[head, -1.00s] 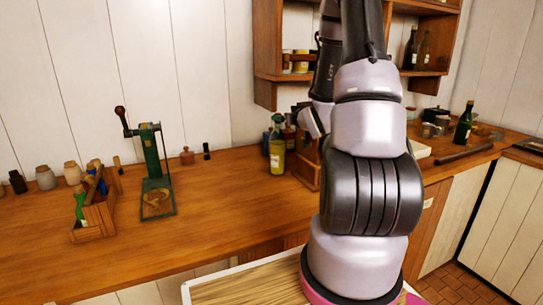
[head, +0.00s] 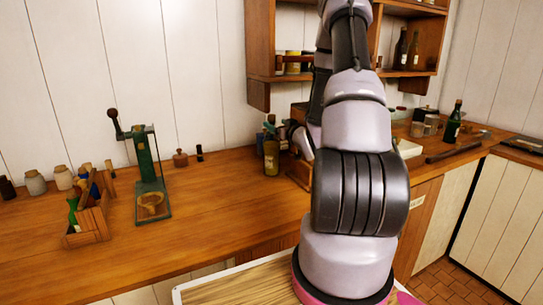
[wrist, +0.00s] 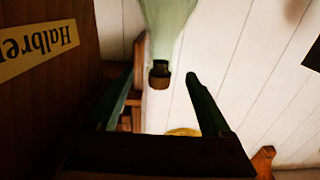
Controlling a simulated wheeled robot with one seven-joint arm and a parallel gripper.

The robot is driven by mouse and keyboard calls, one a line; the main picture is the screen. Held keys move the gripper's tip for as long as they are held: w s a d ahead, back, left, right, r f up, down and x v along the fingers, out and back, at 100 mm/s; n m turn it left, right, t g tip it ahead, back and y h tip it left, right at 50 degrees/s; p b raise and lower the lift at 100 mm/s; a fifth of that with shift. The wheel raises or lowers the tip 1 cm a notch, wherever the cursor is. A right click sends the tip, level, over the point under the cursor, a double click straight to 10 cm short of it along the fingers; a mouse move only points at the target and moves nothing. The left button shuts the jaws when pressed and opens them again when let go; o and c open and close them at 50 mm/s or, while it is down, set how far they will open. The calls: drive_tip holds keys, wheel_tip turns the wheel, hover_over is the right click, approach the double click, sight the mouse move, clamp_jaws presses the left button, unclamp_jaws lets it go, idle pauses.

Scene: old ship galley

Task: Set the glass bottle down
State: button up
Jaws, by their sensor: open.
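In the wrist view a pale green glass bottle (wrist: 168,25) hangs neck-down in the picture, with a brown stopper (wrist: 160,80) at its mouth. My gripper (wrist: 161,74) is open, with one dark finger on each side of the stopper. Clear gaps show between fingers and bottle. In the head view a yellowish bottle (head: 271,155) stands upright on the wooden counter (head: 235,200). I cannot tell whether it is the same bottle.
A wooden box (wrist: 45,75) with a "Halbre…" label is close on the left in the wrist view. A green hand-cranked device (head: 148,170) and a wooden carrier (head: 90,215) stand left on the counter. A wall shelf (head: 262,50) hangs above.

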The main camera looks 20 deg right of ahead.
sight(268, 121)
drive_tip(key=w, duration=0.7)
drive_tip(key=shift+w+a+f, duration=0.15)
drive_tip(key=shift+w+f, duration=0.05)
clamp_jaws()
idle(1.2)
